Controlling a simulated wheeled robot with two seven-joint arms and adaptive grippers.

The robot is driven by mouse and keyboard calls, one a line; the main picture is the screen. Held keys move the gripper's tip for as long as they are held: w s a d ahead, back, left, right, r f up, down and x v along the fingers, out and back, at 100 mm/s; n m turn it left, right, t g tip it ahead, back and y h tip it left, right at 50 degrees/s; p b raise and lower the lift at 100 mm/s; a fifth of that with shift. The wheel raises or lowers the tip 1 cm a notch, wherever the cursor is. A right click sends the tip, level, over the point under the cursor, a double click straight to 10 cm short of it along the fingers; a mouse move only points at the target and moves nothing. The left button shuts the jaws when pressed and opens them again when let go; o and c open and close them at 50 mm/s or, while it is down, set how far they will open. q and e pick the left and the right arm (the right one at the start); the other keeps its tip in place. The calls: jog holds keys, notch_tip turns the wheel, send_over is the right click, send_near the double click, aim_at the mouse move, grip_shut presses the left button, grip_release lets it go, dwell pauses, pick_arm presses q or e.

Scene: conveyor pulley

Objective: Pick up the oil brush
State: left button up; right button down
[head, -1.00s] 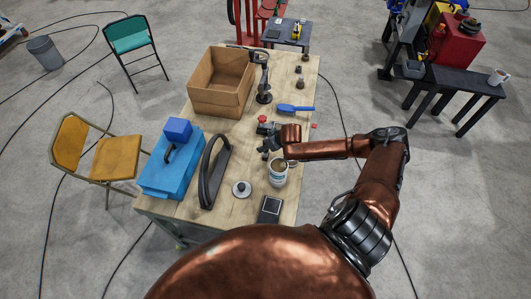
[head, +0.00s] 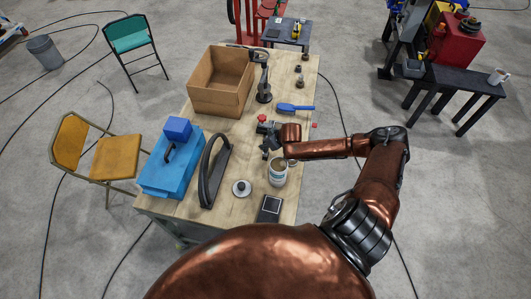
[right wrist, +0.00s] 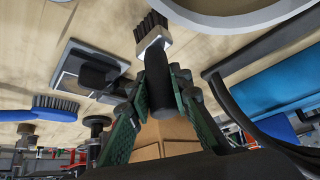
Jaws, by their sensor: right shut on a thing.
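The oil brush (right wrist: 159,75) has a black handle, a pale metal collar and short dark bristles. In the right wrist view its handle lies between the green fingers of my right gripper (right wrist: 163,103), which is shut on it. The bristles point toward the top of that view. In the head view my right gripper (head: 267,146) is above the workbench, just behind the white can (head: 278,173). The brush is too small and covered to make out clearly there. My left gripper is not in view.
The workbench (head: 230,207) also holds a cardboard box (head: 206,101), a blue toolbox (head: 162,180), a black belt (head: 207,183), a blue-handled brush (head: 297,108), a small round part (head: 241,189) and a dark flat device (head: 269,208). The can's rim (right wrist: 235,18) is close in the right wrist view.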

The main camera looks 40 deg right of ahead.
jog(key=shift+r, duration=0.1)
pick_arm(q)
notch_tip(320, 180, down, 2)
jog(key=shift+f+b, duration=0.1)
jog(key=shift+b, duration=1)
pick_arm(e)
notch_tip(320, 180, up, 18)
